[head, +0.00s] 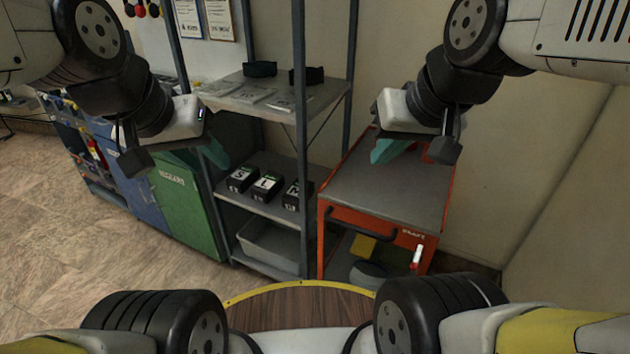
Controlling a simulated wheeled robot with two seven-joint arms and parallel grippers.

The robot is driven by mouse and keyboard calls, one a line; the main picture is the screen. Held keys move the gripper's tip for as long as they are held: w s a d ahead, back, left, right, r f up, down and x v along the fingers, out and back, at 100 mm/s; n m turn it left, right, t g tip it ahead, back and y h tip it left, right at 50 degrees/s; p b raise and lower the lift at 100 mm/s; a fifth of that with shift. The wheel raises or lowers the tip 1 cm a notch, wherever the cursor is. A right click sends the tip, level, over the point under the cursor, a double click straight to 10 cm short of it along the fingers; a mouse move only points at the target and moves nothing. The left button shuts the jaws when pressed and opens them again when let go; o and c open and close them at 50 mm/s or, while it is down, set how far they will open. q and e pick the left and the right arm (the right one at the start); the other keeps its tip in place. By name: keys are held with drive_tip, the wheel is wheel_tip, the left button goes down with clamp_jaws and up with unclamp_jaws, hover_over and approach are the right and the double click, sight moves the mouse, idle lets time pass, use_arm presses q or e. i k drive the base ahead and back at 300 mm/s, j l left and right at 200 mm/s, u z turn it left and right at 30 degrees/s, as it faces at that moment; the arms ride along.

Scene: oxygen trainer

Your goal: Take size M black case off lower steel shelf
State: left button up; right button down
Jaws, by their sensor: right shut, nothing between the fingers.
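Three black cases stand in a row on the lower steel shelf (270,208) of the rack. The left case (241,178) has a label that reads S, and the middle case (266,185) has a label that reads L. The right case (291,197) has a pale label, partly covered by the rack's front post, and looks like the M one. My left gripper (214,154) hangs in front of the rack's left side, above the cases and apart from them. Its fingers are seen too edge-on to judge. My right gripper (386,152) is shut and empty above the orange cart.
The upper shelf (320,92) holds dark items and flat packets. A grey bin (268,246) sits below the cases. My round wooden-topped base is in front.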

sight(290, 200)
drive_tip(key=i+j+z, duration=0.1)
drive_tip(key=j+z, duration=0.3)
drive_tip(key=i+j+z, duration=0.1)
drive_tip(key=j+z, duration=0.15)
drive_tip(key=z, duration=0.15)
drive_tip(key=j+z, duration=0.25)
drive_tip(key=j, duration=1.3)
drive_tip(key=k+j, duration=0.2)
drive_tip(key=j, duration=0.2)
drive_tip(key=k+j, duration=0.15)
drive_tip(key=j, duration=0.25)
drive_tip(key=k+j, duration=0.2)
drive_tip(key=j, duration=0.2)
